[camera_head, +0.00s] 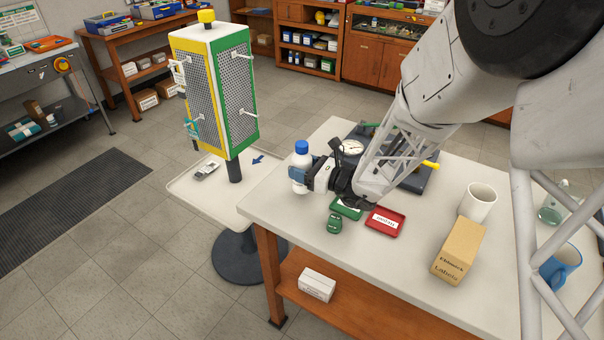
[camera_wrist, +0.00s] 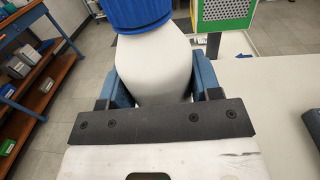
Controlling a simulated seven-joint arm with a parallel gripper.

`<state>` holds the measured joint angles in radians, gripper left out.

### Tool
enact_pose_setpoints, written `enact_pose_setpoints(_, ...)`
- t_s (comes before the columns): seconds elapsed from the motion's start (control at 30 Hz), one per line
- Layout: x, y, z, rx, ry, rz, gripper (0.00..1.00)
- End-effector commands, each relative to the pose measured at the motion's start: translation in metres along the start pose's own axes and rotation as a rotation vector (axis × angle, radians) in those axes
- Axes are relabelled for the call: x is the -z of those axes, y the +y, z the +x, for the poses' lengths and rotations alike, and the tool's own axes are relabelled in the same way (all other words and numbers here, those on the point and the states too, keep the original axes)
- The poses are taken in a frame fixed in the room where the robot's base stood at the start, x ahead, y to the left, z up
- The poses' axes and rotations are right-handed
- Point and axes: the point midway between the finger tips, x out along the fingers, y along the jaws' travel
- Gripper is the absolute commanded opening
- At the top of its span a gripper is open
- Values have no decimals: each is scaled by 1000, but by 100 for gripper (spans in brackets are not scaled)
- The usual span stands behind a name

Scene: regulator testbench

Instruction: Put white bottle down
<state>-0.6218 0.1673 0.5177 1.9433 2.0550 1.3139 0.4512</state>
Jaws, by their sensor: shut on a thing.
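The white bottle (camera_head: 301,160) with a blue cap stands upright near the far left corner of the white table (camera_head: 262,205). My gripper (camera_head: 298,178) comes in from the right and is shut on the bottle's body. In the wrist view the white bottle (camera_wrist: 152,68) sits between the two blue fingers of my gripper (camera_wrist: 155,85), its blue cap at the top edge. The bottle's base is hidden in the wrist view. I cannot tell whether it touches the table top.
A cardboard box (camera_head: 459,251) and a white mug (camera_head: 478,202) stand to the right. A yellow-green perforated tower (camera_head: 216,95) stands beyond the table.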

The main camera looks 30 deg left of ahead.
Motion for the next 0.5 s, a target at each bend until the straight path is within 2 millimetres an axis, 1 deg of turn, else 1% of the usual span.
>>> enact_pose_setpoints(0.1, 14, 0, 0, 0, 0, 2, 25)
enact_pose_setpoints(0.2, 21, 0, 0, -1, 0, 1, 25)
enact_pose_setpoints(0.5, 23, 0, 0, -1, -1, 0, 25)
